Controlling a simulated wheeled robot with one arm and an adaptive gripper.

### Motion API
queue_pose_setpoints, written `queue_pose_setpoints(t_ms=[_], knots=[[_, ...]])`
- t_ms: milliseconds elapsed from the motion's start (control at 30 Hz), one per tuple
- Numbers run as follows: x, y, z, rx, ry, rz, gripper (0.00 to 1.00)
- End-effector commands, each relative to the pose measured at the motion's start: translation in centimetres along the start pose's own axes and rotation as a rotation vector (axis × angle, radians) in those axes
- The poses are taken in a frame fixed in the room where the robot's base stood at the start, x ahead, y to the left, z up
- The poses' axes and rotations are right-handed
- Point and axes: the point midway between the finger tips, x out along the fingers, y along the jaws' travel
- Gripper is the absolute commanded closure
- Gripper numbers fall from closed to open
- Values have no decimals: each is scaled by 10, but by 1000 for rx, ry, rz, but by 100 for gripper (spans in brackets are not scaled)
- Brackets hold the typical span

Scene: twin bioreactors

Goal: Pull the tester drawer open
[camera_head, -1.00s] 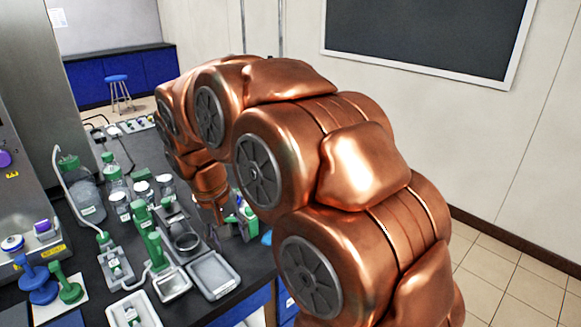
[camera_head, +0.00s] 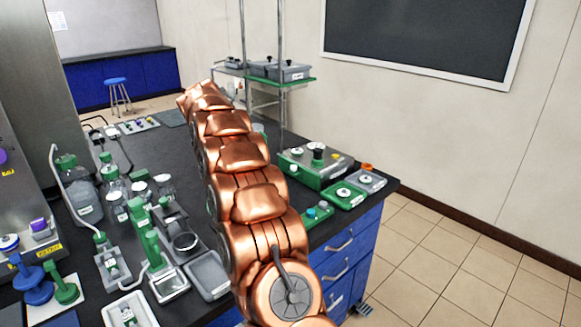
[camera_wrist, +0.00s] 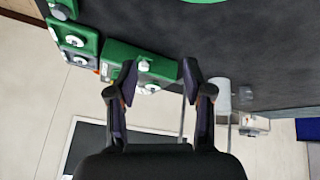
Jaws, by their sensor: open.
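A green device with a grey top and dark knobs (camera_head: 315,165) stands near the bench's right edge; I take it for the tester but cannot be sure. No open drawer shows on it. In the wrist view my gripper (camera_wrist: 157,73) is open and empty. A long green unit (camera_wrist: 150,62) with pale round parts shows between and behind its fingers, apart from them as far as I can tell. In the head view my arm reaches away over the bench, and its end hides the gripper.
A smaller green box (camera_head: 345,194) and a grey box (camera_head: 368,180) sit at the bench corner. Blue bench drawers (camera_head: 345,262) below are shut. Bottles (camera_head: 84,196) and trays (camera_head: 207,276) crowd the left side. A rack (camera_head: 282,82) stands behind.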

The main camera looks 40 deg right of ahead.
Motion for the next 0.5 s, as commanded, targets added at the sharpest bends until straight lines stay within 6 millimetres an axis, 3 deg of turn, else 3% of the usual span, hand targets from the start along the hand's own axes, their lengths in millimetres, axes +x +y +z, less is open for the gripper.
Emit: queue_pose_setpoints(t_ms=[33, 300, 500], knots=[[14, -1, -10, 39, 16, 16, 49], [68, 9, -63, 268, 124, 88, 49], [94, 22, -87, 395, 192, 127, 49]])
